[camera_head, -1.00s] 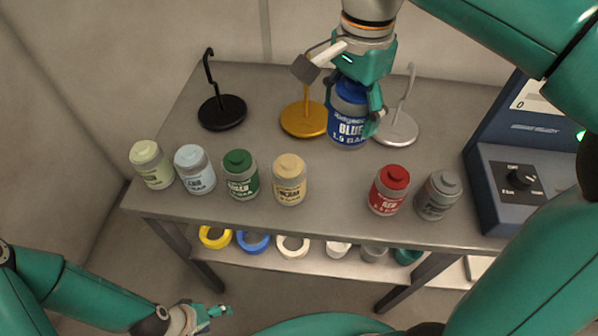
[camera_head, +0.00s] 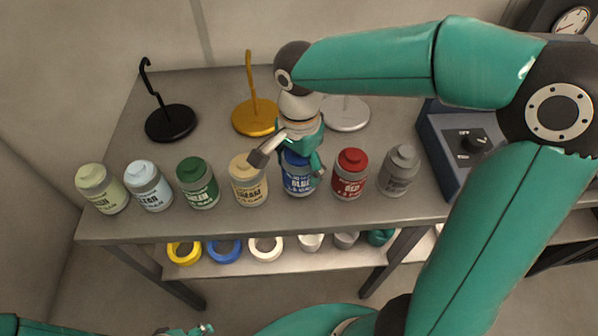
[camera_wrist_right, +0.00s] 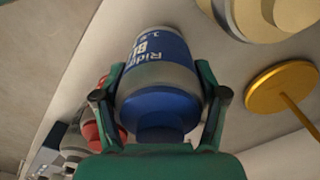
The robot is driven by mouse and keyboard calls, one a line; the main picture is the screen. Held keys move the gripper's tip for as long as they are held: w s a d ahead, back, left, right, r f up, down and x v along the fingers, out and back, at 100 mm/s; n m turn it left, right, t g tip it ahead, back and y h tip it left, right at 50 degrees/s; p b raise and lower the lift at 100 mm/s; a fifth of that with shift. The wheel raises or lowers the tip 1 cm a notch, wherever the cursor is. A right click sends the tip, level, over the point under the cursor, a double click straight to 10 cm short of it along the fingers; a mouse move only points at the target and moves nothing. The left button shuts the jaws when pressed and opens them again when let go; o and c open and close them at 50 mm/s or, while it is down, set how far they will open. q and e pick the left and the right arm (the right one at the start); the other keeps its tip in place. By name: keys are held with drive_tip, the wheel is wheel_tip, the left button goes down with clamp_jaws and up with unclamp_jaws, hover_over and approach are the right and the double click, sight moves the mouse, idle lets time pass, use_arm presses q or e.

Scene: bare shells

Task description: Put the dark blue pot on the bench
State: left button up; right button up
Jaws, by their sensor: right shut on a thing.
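The dark blue pot (camera_head: 300,180) is in the row of pots on the bench (camera_head: 250,221), between the cream pot (camera_head: 249,184) and the red pot (camera_head: 350,175). My right gripper (camera_head: 302,158) is shut on it from above. In the right wrist view the dark blue pot (camera_wrist_right: 158,85) sits between both fingers, its label partly visible. Whether its base touches the bench top I cannot tell. My left gripper (camera_head: 190,331) is at the bottom edge of the head view, below the bench, and is too cut off to read.
Pale green (camera_head: 101,190), light blue (camera_head: 148,187), green (camera_head: 197,184) and grey (camera_head: 399,171) pots share the row. Black (camera_head: 170,123), gold (camera_head: 256,117) and silver (camera_head: 345,113) hook stands are behind. A dark blue machine (camera_head: 447,150) stands right. Coloured rings lie on the lower shelf.

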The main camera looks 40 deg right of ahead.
drive_tip(key=shift+f, duration=1.25)
drive_tip(key=shift+f, duration=0.1)
drive_tip(key=o, duration=1.4)
drive_tip(key=shift+o, duration=0.2)
wheel_tip(320, 180, up, 12)
drive_tip(key=shift+r+p, duration=0.15)
drive_tip(key=shift+p, duration=0.25)
